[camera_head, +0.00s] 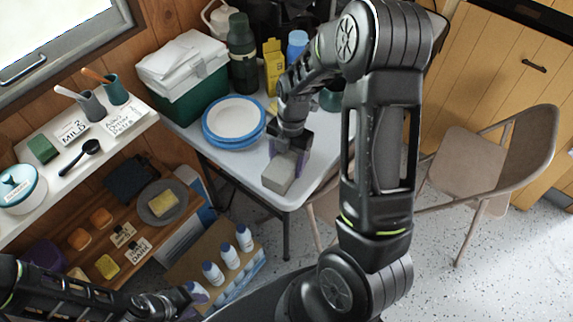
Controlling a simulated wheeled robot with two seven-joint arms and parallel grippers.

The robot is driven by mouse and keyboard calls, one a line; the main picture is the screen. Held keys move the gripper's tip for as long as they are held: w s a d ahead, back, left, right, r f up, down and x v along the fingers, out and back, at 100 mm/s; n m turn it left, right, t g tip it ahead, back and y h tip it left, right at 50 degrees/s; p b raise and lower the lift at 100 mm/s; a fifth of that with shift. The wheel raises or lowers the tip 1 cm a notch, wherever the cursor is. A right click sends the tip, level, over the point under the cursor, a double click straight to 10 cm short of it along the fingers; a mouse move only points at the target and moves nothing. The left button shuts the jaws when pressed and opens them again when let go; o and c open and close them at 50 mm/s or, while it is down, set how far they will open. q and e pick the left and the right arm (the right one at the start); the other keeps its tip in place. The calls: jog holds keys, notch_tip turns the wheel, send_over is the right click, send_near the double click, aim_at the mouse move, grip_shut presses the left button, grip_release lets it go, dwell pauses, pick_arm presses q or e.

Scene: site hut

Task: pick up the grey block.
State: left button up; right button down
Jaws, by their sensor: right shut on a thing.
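The grey block (279,174) is at the near corner of the white table (226,166). My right gripper (290,160) comes down from above and is shut on the block's far end, and its fingers hide that end. I cannot tell whether the block rests on the table top or is just above it. My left gripper (194,297) is low at the bottom left, beside a box of white bottles. Its fingers are too small and partly hidden, so I cannot tell whether they are open.
Blue-rimmed plates (235,118), a green cool box (184,88), a dark flask (241,55) and a yellow carton (273,66) stand on the table. A bottle box (228,274) is below. Shelves (40,218) line the left; a chair (478,165) stands right.

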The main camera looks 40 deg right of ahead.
aim_at(286, 160)
jog(key=shift+w+r, duration=0.1)
notch_tip(286, 160, up, 10)
jog(key=shift+b, duration=0.55)
dwell(1.0)
